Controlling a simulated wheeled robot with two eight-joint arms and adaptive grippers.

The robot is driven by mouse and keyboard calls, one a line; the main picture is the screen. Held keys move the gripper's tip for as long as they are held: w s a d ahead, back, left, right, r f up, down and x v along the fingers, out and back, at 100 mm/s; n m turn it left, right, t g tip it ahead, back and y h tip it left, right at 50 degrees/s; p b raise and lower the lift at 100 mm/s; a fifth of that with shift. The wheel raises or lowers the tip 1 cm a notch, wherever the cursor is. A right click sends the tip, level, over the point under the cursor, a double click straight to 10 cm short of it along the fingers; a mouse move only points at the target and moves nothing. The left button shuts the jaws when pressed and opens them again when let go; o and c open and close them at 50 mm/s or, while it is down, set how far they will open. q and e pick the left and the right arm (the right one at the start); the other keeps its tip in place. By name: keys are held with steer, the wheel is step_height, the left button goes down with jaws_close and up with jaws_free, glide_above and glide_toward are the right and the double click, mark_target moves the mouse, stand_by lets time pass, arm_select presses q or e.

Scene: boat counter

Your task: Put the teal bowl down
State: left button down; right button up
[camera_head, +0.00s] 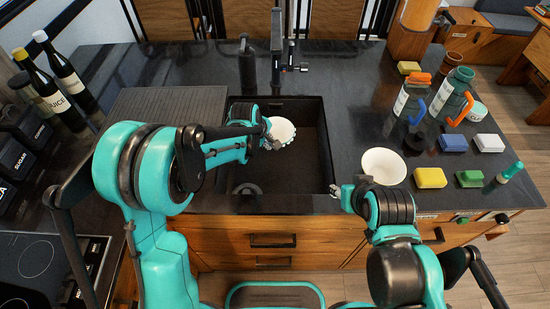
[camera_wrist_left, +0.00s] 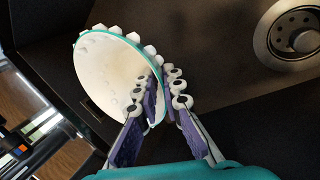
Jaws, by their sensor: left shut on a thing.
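The teal bowl (camera_head: 282,129), white inside with a teal rim band and white knobs outside, is held over the dark sink (camera_head: 312,160). My left gripper (camera_head: 268,141) is shut on its rim, with one finger inside and one outside. In the left wrist view the bowl (camera_wrist_left: 105,75) is tilted, its white inside showing, and the gripper (camera_wrist_left: 160,98) pinches its edge. My right gripper (camera_head: 347,193) is near the sink's front right edge, beside a white bowl; its fingers are too small to tell open or shut.
A white bowl (camera_head: 383,166) stands on the counter right of the sink. Sponges (camera_head: 430,178), bottles (camera_head: 412,98) and a brush (camera_head: 509,172) crowd the right side. The black faucet (camera_head: 277,50) rises behind the sink. The ribbed drainboard (camera_head: 165,106) left of the sink is clear. The drain (camera_wrist_left: 292,32) is uncovered.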

arm_select(q)
step_height(320, 180, down, 10)
steer(key=b, duration=0.3)
steer(key=shift+b, duration=0.35)
arm_select(e)
step_height(320, 180, down, 4)
steer(key=shift+f, duration=0.1)
arm_select(q)
steer(key=shift+r, duration=0.15)
steer(key=c, duration=1.6)
jaws_free()
steer(key=shift+c, duration=0.2)
